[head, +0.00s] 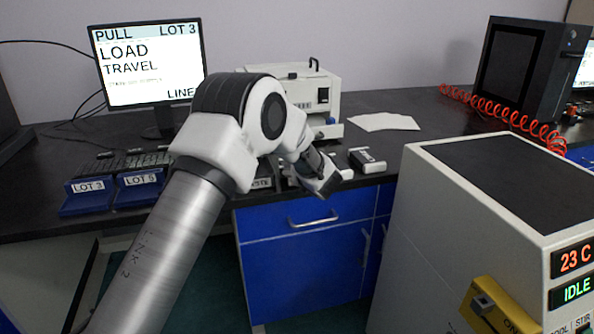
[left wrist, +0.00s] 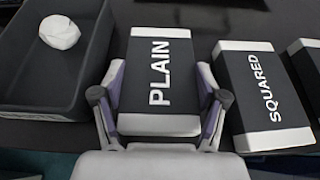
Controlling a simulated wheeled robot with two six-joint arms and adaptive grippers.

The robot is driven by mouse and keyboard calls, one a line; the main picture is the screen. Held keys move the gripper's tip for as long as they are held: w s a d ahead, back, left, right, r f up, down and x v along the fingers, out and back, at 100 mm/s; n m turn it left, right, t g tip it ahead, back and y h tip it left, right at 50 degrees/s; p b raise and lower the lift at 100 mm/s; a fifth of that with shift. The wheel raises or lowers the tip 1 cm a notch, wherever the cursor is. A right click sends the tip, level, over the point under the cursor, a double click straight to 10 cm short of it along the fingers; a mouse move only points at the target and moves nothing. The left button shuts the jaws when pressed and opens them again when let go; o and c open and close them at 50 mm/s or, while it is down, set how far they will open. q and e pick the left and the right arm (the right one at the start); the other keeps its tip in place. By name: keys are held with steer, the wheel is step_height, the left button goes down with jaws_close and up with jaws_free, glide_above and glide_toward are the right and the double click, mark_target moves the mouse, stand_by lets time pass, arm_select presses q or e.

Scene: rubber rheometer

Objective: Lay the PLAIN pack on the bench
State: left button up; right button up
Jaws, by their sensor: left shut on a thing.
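The PLAIN pack (left wrist: 160,75), dark with white ends, lies between the two fingers of my left gripper (left wrist: 160,104) in the left wrist view. The fingers are shut on its sides, and its lettering faces the camera. I cannot tell whether it touches the bench or is raised slightly. In the head view my left gripper (head: 322,184) is over the front edge area of the dark bench (head: 425,103), and my arm hides much of it. My right gripper is not in view.
The SQUARED pack (left wrist: 265,92) lies close right of the PLAIN pack, with another pack (left wrist: 308,65) beyond. A dark tray (left wrist: 90,70) holding a white lump (left wrist: 59,32) is close left. Blue bins (head: 88,196), a monitor (head: 150,65) and paper sheets (head: 384,122) are on the bench.

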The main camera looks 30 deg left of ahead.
arm_select(q)
steer(key=o, duration=1)
steer(key=shift+f, duration=0.1)
